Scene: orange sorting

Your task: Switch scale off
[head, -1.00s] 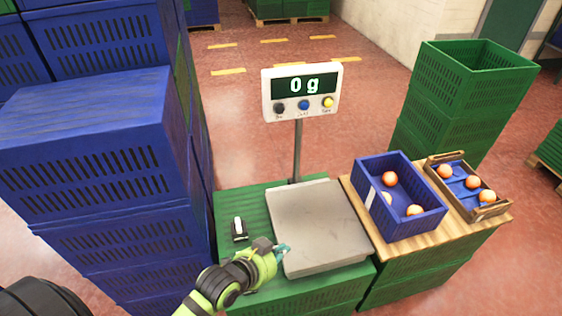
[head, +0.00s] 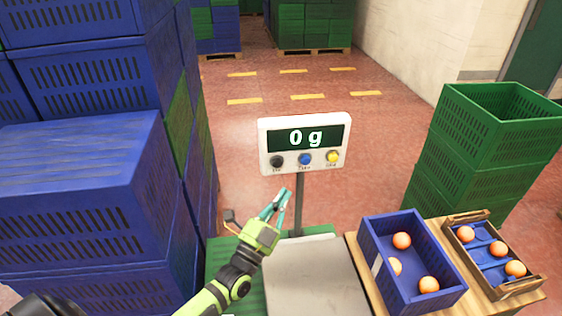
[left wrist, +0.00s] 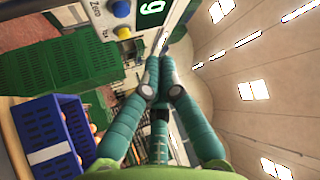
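The scale's flat pan (head: 312,275) is empty. My left gripper (head: 285,192) is in front of the post, below the display in the picture, apparently not touching the buttons. In the left wrist view its teal fingers meet with nothing between them; the yellow button (left wrist: 121,9) shows at the top. My right gripper is out of view.
Stacked blue crates (head: 80,200) stand close on the left of my arm. Right of the pan, a blue crate (head: 372,235) and a wooden tray (head: 500,290) hold oranges on a wooden board. Tall green crates (head: 480,160) stand at the right.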

